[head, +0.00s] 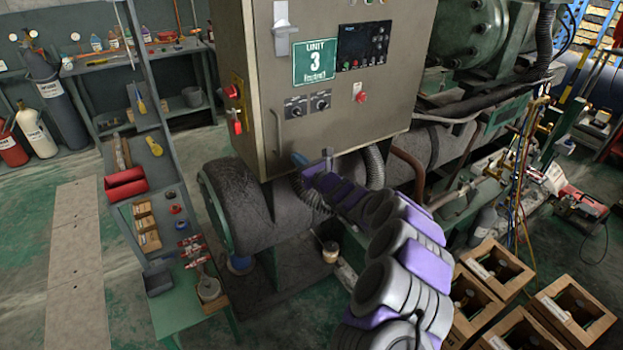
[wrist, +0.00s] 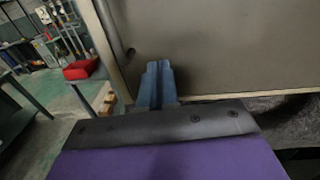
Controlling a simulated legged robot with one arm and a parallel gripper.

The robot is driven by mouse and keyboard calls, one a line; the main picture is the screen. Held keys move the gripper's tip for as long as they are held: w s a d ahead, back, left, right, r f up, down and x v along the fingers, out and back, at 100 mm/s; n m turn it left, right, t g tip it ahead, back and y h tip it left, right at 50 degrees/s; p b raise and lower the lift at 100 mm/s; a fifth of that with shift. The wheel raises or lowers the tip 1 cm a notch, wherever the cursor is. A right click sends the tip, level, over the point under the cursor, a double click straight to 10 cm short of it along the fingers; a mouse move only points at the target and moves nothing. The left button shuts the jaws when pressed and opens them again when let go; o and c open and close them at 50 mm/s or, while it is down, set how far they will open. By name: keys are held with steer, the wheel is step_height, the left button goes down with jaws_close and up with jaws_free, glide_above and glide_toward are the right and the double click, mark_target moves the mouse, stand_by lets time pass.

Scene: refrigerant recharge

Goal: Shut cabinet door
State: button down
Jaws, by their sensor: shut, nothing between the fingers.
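The cabinet (head: 325,85) is a grey-beige box with a green "UNIT 3" sign, knobs and a small control panel on its front. Its door front looks flush with the body in the head view; I cannot tell whether a small gap is left. A vertical handle (head: 279,131) is at the door's lower left. My gripper (head: 300,160) is shut and empty at the door's lower edge, right of the handle. In the wrist view, the blue fingers (wrist: 157,82) are together in front of the door panel (wrist: 215,50), close to its bottom edge; contact is unclear.
A large dark cylinder (head: 240,205) lies below the cabinet. A narrow green bench (head: 185,305) with a red tray (head: 124,184) and small parts stands to the left. Wooden crates (head: 495,270) sit at the lower right.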

steer(key=s+d+p, duration=0.1)
steer(key=s+d, duration=0.4)
steer(key=d, duration=0.4)
steer(key=s+a+r+n+g+y, duration=0.35)
steer(key=s+a+r+n, duration=0.25)
steer(key=s+r, duration=0.25)
steer(key=s+a+r+n+g+y, duration=0.35)
steer(key=s+a+r+n, duration=0.25)
steer(key=s+r, duration=0.25)
steer(key=s+a+r+n+g+h, duration=0.15)
steer(key=s+n+g, duration=0.3)
steer(key=s, duration=0.45)
steer(key=s+a+n+g+h, duration=0.2)
steer(key=s+a+n+g, duration=0.15)
steer(key=s+n, duration=0.4)
steer(key=s+d+f+n+h, duration=0.1)
steer(key=s+d+f+h, duration=0.3)
steer(key=s+d, duration=0.3)
steer(key=s+d+f+n+h, duration=0.1)
steer(key=s+d+f+h, duration=0.3)
steer(key=d, duration=1)
steer(key=s+d+f+n+h, duration=0.2)
steer(key=s+d+f+h, duration=0.3)
steer(key=s+d, duration=0.6)
steer(key=shift+s+g+h, duration=0.4)
steer(key=shift+s+h, duration=0.25)
steer(key=shift+h, duration=0.3)
